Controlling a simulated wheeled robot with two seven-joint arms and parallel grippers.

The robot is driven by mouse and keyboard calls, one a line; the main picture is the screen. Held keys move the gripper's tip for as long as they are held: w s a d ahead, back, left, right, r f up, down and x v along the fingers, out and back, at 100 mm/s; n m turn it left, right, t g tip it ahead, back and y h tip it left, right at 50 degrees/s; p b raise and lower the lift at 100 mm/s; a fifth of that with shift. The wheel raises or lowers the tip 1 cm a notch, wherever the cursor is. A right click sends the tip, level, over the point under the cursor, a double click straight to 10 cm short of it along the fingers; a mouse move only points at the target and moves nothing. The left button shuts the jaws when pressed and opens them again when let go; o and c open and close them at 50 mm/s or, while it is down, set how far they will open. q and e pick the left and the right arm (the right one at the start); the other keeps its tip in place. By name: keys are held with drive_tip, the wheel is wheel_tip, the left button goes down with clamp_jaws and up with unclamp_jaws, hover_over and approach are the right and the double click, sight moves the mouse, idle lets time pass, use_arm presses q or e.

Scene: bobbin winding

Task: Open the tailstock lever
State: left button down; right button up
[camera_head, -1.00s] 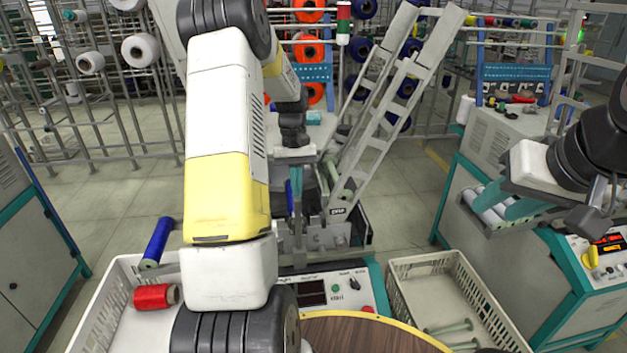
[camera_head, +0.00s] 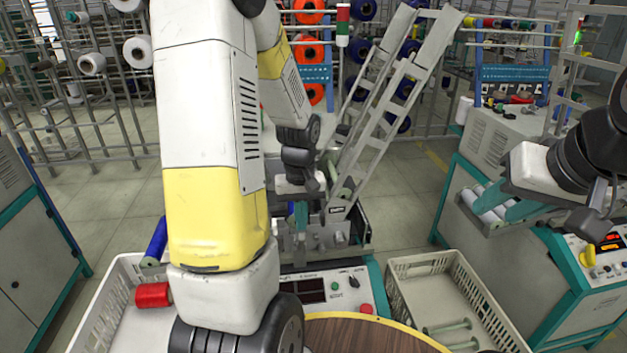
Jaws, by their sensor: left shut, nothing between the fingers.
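The winding machine (camera_head: 352,293) stands at the centre, with a control panel at its front and a grey open-topped housing (camera_head: 352,240) behind. My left arm reaches over it, and my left gripper (camera_head: 301,208) points down at the housing's left part. It is shut and empty; its fingertips are small and partly hidden. A teal-blue upright piece shows close below it; I cannot tell whether this is the tailstock lever or whether they touch. My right gripper (camera_head: 590,220) hangs at the right, away from the machine; its finger gap is not clear.
A white crate (camera_head: 95,318) with a red spool (camera_head: 153,295) and a blue spool (camera_head: 157,238) stands at the left. A crate (camera_head: 403,290) with empty bobbins stands at the right. A tilted grey frame (camera_head: 385,115) rises behind the machine. A round wooden tabletop (camera_head: 365,338) is in front.

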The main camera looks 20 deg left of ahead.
use_arm(q)
drive_tip(key=shift+s+d+f, duration=0.2)
drive_tip(key=shift+s+f, duration=0.1)
drive_tip(key=shift+s, duration=0.15)
drive_tip(key=shift+s+d+f, duration=0.2)
drive_tip(key=shift+s+f, duration=0.05)
drive_tip(key=shift+s, duration=0.2)
wheel_tip(320, 180, up, 9)
drive_tip(key=w, duration=0.1)
drive_tip(key=shift+a+f, duration=0.15)
drive_tip(key=shift+a, duration=0.1)
drive_tip(key=shift+w, duration=0.1)
